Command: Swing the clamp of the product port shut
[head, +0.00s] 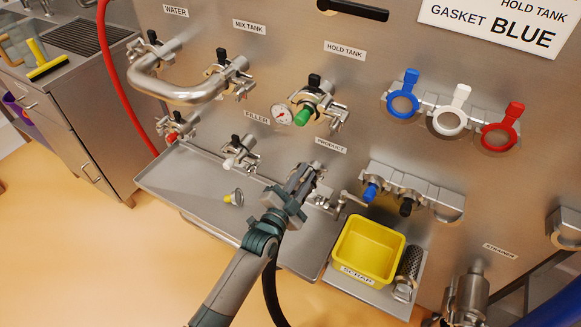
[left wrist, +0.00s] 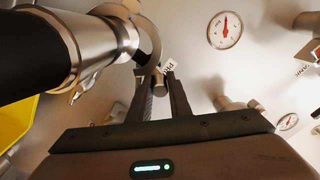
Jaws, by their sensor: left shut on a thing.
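The product port lies under the PRODUCT label (head: 330,145) and is mostly hidden behind my left gripper (head: 308,174) in the head view. In the left wrist view, a steel hose end (left wrist: 95,45) with a black hose (left wrist: 35,60) meets the port at the upper left. The curved steel clamp (left wrist: 152,40) shows beside that joint, with a short stub at its end. My left gripper (left wrist: 162,90) is shut on this stub of the clamp. How far the clamp stands from the joint is hard to tell. My right gripper is out of view.
A steel tray (head: 190,190) lies below the ports, with a small fitting (head: 234,198) on it. The yellow scrap bin (head: 368,250) stands right of my left arm. Blue (head: 403,100), white (head: 448,120) and red (head: 500,135) gasket rings hang at upper right.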

